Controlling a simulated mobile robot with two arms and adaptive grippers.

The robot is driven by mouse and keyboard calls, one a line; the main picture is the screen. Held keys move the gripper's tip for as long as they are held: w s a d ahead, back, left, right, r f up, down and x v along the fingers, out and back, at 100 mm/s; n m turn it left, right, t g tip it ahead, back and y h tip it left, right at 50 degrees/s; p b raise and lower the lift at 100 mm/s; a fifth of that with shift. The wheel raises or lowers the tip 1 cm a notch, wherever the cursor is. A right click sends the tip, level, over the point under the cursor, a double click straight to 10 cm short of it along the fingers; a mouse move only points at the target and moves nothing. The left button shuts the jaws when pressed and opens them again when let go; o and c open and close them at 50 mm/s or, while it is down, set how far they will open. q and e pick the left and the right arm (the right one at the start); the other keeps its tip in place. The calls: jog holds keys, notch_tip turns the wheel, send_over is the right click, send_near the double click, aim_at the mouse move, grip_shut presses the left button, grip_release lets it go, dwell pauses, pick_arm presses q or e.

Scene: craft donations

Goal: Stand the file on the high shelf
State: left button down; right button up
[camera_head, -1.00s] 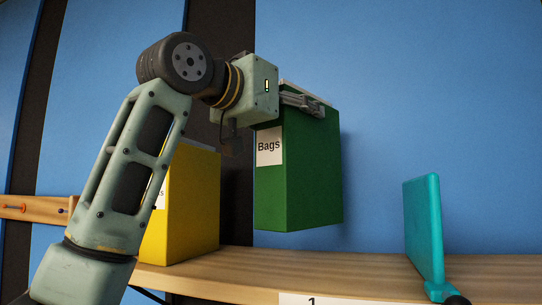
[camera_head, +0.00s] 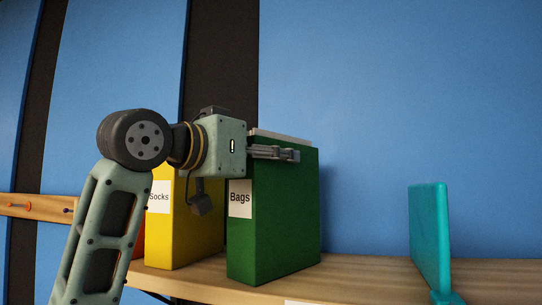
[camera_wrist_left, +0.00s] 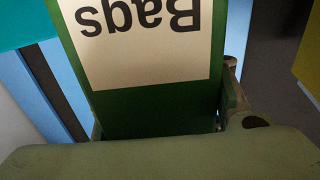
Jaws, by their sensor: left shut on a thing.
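The green file labelled "Bags" (camera_head: 285,215) stands upright at the shelf surface, just right of the yellow file. Its bottom looks level with the wooden shelf (camera_head: 365,270); whether it bears fully on the shelf I cannot tell. My left gripper (camera_head: 275,153) is shut on the upper part of the green file. In the left wrist view the file's label (camera_wrist_left: 140,40) fills the middle, upside down, with the green file between the fingers. My right gripper is not in view.
A yellow file labelled "Socks" (camera_head: 200,230) stands close on the left, with a red thing (camera_head: 137,240) partly hidden beyond it. A teal upright panel (camera_head: 430,240) stands on the right. Bare shelf lies between it and the green file.

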pick_arm(q)
jog(key=shift+s, duration=0.2)
jog(key=c, duration=1.2)
grip_release()
jog(key=shift+d, duration=0.1)
jog(key=o, duration=0.4)
jog(key=shift+f, duration=0.1)
jog(key=shift+o, duration=0.2)
jog(key=shift+w, duration=0.1)
jog(key=b+v, duration=0.6)
jog(key=v, duration=0.6)
